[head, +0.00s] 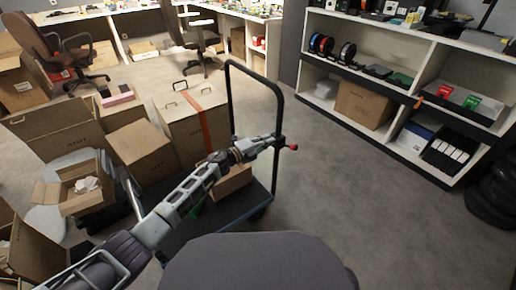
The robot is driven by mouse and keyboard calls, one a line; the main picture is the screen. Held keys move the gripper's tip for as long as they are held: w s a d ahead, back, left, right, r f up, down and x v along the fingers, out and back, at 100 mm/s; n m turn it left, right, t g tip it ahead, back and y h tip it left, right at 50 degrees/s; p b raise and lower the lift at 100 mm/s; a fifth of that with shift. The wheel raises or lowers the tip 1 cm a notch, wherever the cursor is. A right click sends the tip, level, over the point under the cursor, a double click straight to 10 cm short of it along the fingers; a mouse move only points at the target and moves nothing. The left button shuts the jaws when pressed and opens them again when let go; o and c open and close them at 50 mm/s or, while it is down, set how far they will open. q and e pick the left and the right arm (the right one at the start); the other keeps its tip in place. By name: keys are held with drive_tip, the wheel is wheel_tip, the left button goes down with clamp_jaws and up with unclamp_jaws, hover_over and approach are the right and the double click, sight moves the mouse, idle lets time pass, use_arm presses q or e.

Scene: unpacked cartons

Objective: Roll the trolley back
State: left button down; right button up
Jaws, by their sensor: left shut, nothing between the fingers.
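The trolley has a tall black push handle (255,75) and a low dark blue deck (240,207), in the middle of the head view. A box with an orange strap (195,125) stands by the handle, and a smaller carton (232,183) is low behind my left arm. My left gripper (270,143) is shut with nothing between its fingers. Its tips overlap the right upright of the handle in the picture, beside a red knob (293,147); I cannot tell whether they touch. My left arm hides part of the deck. My right gripper is not in view.
Open cartons (60,130) and a closed carton (142,152) crowd the left. White shelving (400,45) lines the right, with black tyres (492,195) at its end. Office chairs (60,50) stand at the back left. Grey floor (345,190) is clear right of the trolley.

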use_arm(q)
drive_tip(key=shift+x, duration=0.85)
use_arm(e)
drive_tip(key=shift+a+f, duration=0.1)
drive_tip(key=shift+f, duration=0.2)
use_arm(q)
drive_tip(key=shift+r, duration=0.1)
drive_tip(key=shift+a, duration=0.1)
